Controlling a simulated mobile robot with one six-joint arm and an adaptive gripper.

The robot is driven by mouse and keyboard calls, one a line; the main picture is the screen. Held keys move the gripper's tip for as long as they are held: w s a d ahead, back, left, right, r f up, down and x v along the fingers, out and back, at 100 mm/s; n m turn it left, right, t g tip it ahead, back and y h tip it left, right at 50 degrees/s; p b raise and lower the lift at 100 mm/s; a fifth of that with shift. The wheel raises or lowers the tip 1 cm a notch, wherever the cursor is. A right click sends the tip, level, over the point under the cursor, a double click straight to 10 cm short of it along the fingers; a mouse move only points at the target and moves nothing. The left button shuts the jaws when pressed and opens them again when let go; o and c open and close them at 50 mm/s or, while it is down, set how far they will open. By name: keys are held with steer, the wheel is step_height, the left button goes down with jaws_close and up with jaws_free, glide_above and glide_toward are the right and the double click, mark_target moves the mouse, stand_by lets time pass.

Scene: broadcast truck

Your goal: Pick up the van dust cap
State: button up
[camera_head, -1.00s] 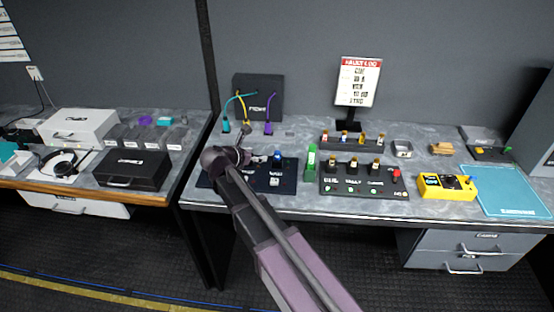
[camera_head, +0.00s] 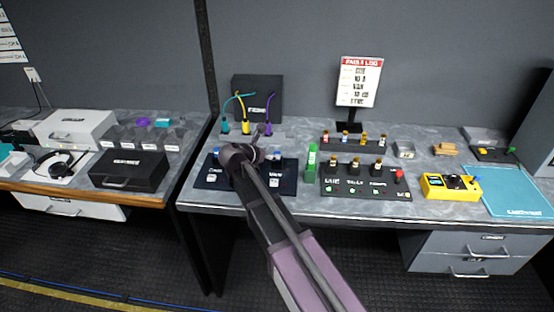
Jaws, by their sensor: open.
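A dark panel (camera_head: 286,186) lies on the right-hand desk, with a label at its left and one that seems to read VAN at its right. A small blue piece (camera_head: 277,153) stands at the panel's back right, above the VAN label; it appears to be the van dust cap. Another blue piece (camera_head: 216,153) shows at the back left. My gripper (camera_head: 263,130) is open and small in view, just left of and above the right blue piece in the picture. I cannot tell its height or whether it touches anything. My wrist and arm hide the panel's middle.
Teal, yellow and purple cables (camera_head: 245,120) stand behind, before a black box (camera_head: 262,92). A green bottle-like object (camera_head: 311,160) stands close right of the panel. Beyond it are a button panel (camera_head: 340,202) and a yellow device (camera_head: 450,186).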

mark_target(277, 152)
steer(key=shift+b+x, duration=1.35)
steer(key=shift+x, duration=1.25)
steer(key=shift+a+f, duration=0.1)
steer(key=shift+f, duration=0.05)
steer(key=c, duration=0.9)
